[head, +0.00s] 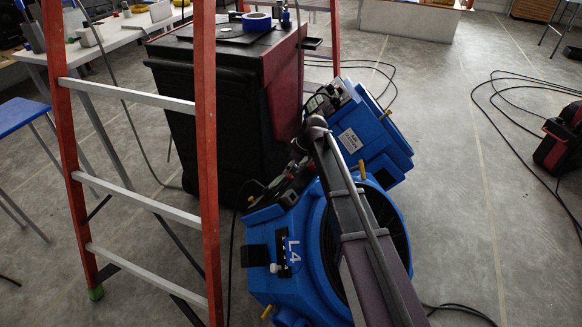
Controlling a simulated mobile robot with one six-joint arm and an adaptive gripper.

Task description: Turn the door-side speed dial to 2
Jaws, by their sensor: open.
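Two blue air movers stand on the floor. The front one (262,285) carries an "L4" label and a dark round grille. The rear one (372,125) is tilted, with a white label and a dark control panel (326,100) on its upper left. I cannot tell which is door-side, and no dial setting is readable. My arm crosses in front of both, bends near the rear one, and comes down over the front one's top. My gripper (254,193) is small and dark there, open, just above the front one's upper left edge. Contact cannot be told. The arm hides part of both machines.
An orange stepladder (205,150) stands at the left front. A black covered cabinet (205,120) with blue tape (257,21) on top stands behind the air movers. Black cables (500,82) cross the floor.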

